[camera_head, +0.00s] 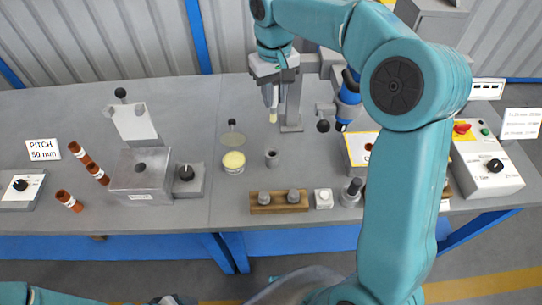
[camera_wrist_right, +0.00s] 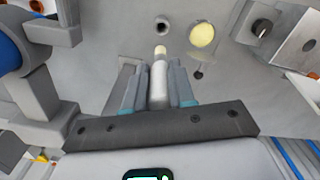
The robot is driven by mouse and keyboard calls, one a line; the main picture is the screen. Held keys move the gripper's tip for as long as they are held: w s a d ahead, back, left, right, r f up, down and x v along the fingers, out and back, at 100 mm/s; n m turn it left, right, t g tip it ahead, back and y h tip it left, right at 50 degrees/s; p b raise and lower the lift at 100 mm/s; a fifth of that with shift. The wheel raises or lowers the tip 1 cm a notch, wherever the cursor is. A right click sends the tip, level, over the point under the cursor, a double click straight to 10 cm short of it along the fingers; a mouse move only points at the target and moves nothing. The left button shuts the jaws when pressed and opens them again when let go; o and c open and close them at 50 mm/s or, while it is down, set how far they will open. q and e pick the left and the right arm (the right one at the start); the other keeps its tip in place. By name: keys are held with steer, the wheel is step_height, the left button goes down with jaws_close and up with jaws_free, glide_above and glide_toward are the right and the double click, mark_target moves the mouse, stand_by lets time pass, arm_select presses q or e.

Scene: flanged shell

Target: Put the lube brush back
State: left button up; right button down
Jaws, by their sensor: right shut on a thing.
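My right gripper (camera_head: 272,98) is shut on the lube brush (camera_head: 273,116), a pale grey handle with a cream tip pointing down. It holds the brush above the bench. In the wrist view the brush (camera_wrist_right: 158,82) sits between the fingers of my right gripper (camera_wrist_right: 159,90). A small grey cup with a dark hole (camera_head: 271,158) stands empty on the bench below; it also shows in the wrist view (camera_wrist_right: 162,24). Left of it is a round tin of pale yellow grease (camera_head: 233,161). Of my left arm only a part shows at the bottom left edge, its fingers hidden.
A wooden block with two grey pegs (camera_head: 279,202) lies at the bench front. A grey post (camera_head: 291,105) with a blue-bodied device (camera_head: 348,100) stands right of the brush. A metal block (camera_head: 141,178) is at left. Bench around the cup is mostly clear.

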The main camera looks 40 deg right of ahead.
steer(key=f, duration=1.8)
steer(key=shift+w+f, duration=0.2)
steer(key=shift+f, duration=0.2)
steer(key=shift+s+r, duration=0.15)
steer(key=shift+s, duration=0.05)
steer(key=shift+a+b, duration=0.1)
steer(key=shift+b, duration=0.2)
steer(key=c, duration=0.9)
jaws_free()
steer(key=shift+w+f, duration=0.15)
steer(key=shift+f, duration=0.1)
steer(key=shift+c, duration=0.2)
steer(key=shift+r, duration=0.1)
